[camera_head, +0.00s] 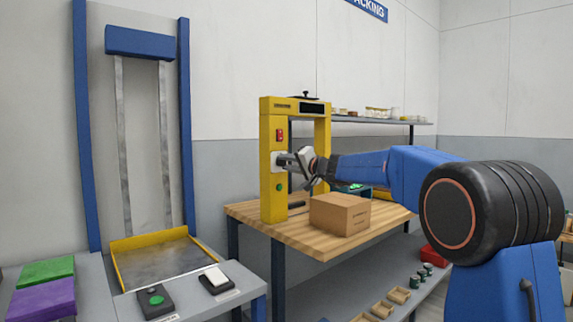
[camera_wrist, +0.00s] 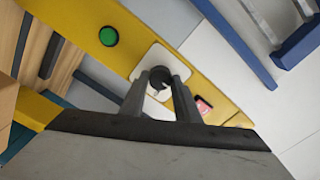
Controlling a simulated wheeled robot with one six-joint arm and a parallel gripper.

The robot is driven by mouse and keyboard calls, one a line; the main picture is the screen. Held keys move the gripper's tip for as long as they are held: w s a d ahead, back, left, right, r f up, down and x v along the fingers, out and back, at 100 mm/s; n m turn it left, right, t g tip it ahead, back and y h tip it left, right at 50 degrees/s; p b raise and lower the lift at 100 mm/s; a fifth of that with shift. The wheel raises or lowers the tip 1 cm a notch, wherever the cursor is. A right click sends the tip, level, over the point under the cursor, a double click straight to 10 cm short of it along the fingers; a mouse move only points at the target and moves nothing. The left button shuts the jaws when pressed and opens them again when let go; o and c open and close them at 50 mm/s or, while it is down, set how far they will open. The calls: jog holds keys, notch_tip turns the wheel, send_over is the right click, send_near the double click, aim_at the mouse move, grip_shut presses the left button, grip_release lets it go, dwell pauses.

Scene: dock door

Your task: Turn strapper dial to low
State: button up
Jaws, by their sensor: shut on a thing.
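The yellow strapper (camera_head: 268,205) stands on the wooden table as an upright frame. Its dial (camera_wrist: 158,77) is a dark round knob on a white plate (camera_wrist: 147,59) on the yellow post. My gripper (camera_head: 281,160) reaches the post from the right at the plate. In the wrist view my gripper (camera_wrist: 160,80) has its two fingers on either side of the dial, shut on it. A pale mark shows on the dial, but I cannot read its setting. A green button (camera_wrist: 108,36) and a red switch (camera_wrist: 204,106) sit on the same post, on opposite sides of the dial.
A cardboard box (camera_head: 340,214) sits on the wooden table (camera_head: 301,243) just right of the strapper. A shelf (camera_head: 380,120) with small items is behind. A blue-framed lift with a yellow-edged tray (camera_head: 155,262) stands left.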

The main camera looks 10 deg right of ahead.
jog(key=shift+f, duration=0.1)
jog(key=o, duration=1)
jog(key=shift+o, duration=0.2)
jog(key=v, duration=1.7)
jog(key=shift+s+d, duration=0.15)
jog(key=shift+s, duration=0.05)
